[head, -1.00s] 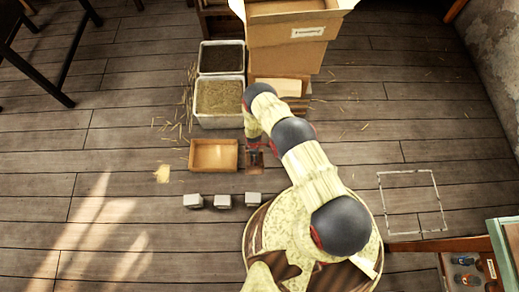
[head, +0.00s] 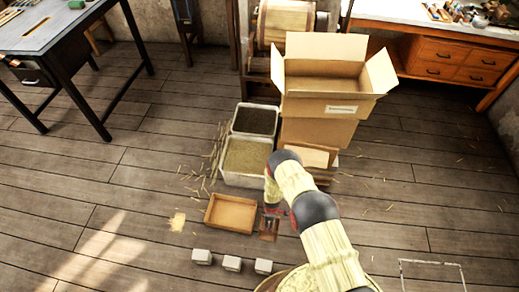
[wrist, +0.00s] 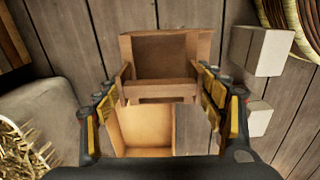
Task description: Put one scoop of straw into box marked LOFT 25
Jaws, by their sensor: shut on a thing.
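My gripper (wrist: 160,90) is shut on the wooden scoop (wrist: 165,50), with one finger on each side of its handle. The scoop's hollow looks empty in the wrist view. In the head view the scoop (head: 269,226) is just right of the shallow wooden tray, low by the floor; I cannot tell whether it touches the floor. The straw bin (head: 246,156) is behind it, with its pale rim showing. A tall open cardboard box (head: 330,107) stands behind on the right, flaps spread. It carries a white label too small to read.
The shallow wooden tray (head: 231,213) lies on the floor. A bin of dark material (head: 255,120) stands behind the straw bin. Several grey blocks (head: 232,264) are in front. A work table (head: 55,38) is at left.

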